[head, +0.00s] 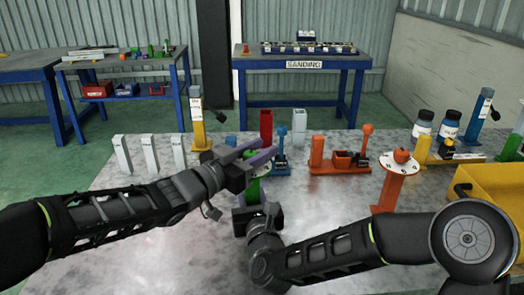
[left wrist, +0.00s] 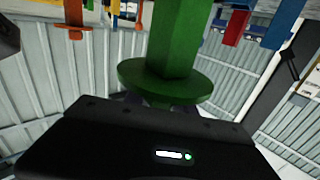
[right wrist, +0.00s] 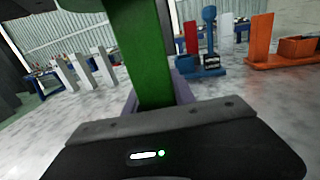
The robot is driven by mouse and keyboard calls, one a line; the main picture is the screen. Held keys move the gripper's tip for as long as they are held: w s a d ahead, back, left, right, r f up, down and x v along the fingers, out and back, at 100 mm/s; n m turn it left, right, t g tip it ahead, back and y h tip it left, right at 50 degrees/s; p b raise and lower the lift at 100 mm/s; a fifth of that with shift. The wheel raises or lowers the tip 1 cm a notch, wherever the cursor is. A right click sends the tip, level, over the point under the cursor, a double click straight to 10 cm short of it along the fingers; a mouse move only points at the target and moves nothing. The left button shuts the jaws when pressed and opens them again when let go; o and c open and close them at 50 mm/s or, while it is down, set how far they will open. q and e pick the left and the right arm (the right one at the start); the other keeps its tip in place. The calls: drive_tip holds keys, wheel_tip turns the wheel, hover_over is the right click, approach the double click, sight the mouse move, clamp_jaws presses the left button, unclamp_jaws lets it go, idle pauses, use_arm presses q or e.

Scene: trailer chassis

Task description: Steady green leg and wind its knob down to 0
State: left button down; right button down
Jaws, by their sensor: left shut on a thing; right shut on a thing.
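The green leg (head: 252,188) is mostly hidden behind my arms in the head view. Its upright square post (right wrist: 150,50) fills the middle of the right wrist view. In the left wrist view, upside down, the post (left wrist: 182,35) meets a round green disc (left wrist: 165,80). My left gripper (head: 264,152) is at the leg's top and shut on the knob, which is mostly hidden behind the gripper body. No scale reading is legible. My right gripper (right wrist: 155,100) is lower down, shut on the post with a finger on each side.
Several pale blocks (head: 122,154) stand at the left. Behind the grippers are a blue part (head: 281,150) and a red block (head: 266,127). To the right are an orange fixture (head: 335,160), an orange leg (head: 388,188) and a yellow bin (head: 490,190).

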use_arm(q)
drive_tip(key=n+t+y, duration=0.1)
drive_tip(key=y, duration=0.1)
drive_tip(key=n+t+y, duration=0.2)
drive_tip(key=shift+w+a+r, duration=0.1)
drive_tip(key=shift+w+r, duration=0.05)
drive_tip(key=shift+r, duration=0.2)
use_arm(e)
drive_tip(key=shift+f, duration=0.2)
use_arm(q)
drive_tip(key=shift+w+a+n+t+y, duration=0.15)
drive_tip(key=shift+n+t+y, duration=0.25)
drive_tip(key=shift+n+y, duration=0.45)
drive_tip(key=shift+w+a+n+t+y, duration=0.1)
drive_tip(key=shift+a+n+t+y, duration=0.3)
drive_tip(key=shift+y, duration=0.65)
use_arm(e)
drive_tip(key=shift+f, duration=0.1)
use_arm(q)
drive_tip(key=c, duration=1.4)
unclamp_jaws()
drive_tip(key=o, duration=0.4)
drive_tip(key=shift+f, duration=0.2)
drive_tip(key=shift+s, duration=0.1)
use_arm(e)
drive_tip(key=shift+r, duration=0.2)
use_arm(q)
drive_tip(key=v, duration=1.2)
